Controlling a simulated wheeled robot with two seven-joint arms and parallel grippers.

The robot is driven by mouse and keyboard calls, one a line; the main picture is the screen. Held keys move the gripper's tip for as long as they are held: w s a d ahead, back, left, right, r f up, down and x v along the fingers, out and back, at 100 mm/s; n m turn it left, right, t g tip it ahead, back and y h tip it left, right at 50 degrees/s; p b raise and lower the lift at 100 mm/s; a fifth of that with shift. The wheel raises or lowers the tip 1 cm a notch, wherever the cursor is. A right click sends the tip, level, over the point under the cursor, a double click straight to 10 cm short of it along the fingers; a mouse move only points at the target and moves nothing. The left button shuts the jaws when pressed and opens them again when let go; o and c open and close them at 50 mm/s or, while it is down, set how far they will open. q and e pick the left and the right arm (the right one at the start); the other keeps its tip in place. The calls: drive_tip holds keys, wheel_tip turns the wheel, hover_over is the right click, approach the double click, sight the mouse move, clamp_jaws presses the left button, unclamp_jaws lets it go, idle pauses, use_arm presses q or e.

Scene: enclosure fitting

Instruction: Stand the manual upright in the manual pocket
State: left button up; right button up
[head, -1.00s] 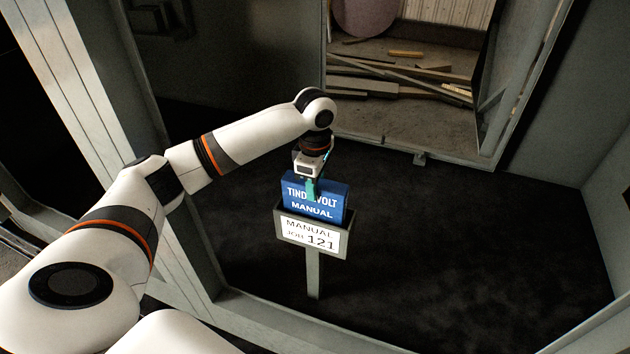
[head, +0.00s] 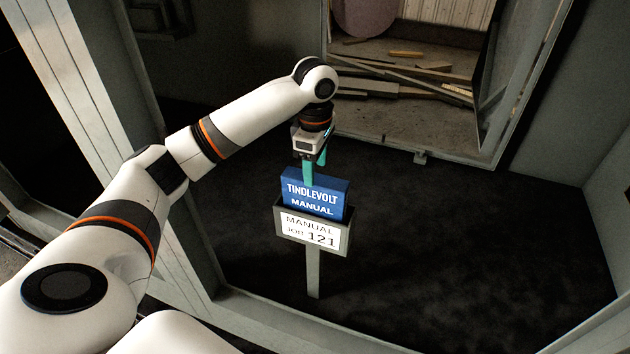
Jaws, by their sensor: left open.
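The blue manual (head: 325,198), lettered "TINDLEVOLT MANUAL", stands upright in the grey manual pocket (head: 281,225). Its lower part is hidden inside the pocket, and its top sticks out above the rim. The pocket sits on a thin grey post and has a white label reading "MANUAL JOB 121". My left gripper (head: 310,176) is open just above the top edge of the manual, its teal fingers pointing down. One fingertip overlaps the manual's top edge in the picture; I cannot tell whether it touches. My right gripper is not in view.
Dark floor (head: 460,250) lies clear to the right of the post. A grey metal frame (head: 190,250) runs along the left and front. At the back, an opening shows loose boards (head: 400,80) on a floor.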

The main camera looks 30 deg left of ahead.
use_arm(q)
wheel_tip(320, 180, up, 8)
drive_tip(key=shift+f, duration=0.15)
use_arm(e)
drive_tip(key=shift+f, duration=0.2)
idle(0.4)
